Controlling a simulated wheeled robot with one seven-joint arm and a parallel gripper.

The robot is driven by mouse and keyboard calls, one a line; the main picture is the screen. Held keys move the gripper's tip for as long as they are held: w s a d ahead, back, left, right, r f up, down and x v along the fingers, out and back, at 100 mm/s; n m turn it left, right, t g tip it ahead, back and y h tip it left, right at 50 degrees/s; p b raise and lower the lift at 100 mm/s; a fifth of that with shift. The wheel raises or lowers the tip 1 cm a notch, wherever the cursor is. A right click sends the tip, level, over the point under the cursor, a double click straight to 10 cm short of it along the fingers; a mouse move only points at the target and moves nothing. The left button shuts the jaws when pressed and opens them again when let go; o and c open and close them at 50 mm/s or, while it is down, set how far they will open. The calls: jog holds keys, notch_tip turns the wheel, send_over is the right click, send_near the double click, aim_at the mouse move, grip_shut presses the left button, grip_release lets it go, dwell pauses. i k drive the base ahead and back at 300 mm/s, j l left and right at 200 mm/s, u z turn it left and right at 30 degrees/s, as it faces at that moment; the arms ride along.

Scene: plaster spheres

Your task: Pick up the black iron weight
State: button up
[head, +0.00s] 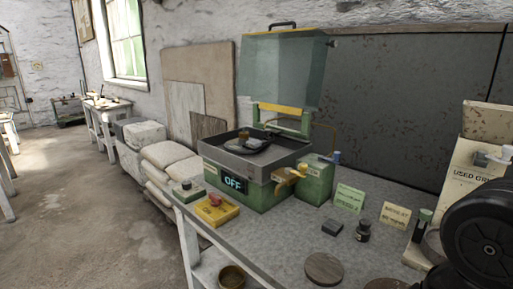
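No thing is clearly marked as the black iron weight. A small black piece with a narrow knob-like top (362,232) stands upright on the grey bench top (290,245), right of centre; it could be the weight or a little bottle. A low dark block (332,228) lies just left of it, apart from it. Dark flat pieces (257,146) also lie in the tray of the green machine (262,190); their details are too small to tell.
The machine's clear lid (281,70) stands raised and its display reads OFF. Two small sign cards (349,199) stand behind the black piece. A yellow tray (211,211) sits at the bench's left edge. A round brown disc (324,269) lies in front. Floor at left is open.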

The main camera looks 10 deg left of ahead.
aim_at(363, 232)
jog(key=i+j+z, duration=0.4)
jog(key=j, duration=0.25)
jog(key=i+j+z, duration=0.15)
jog(key=j, duration=0.25)
jog(key=i+j+z, duration=0.2)
jog(key=j, duration=0.15)
jog(key=k, duration=0.1)
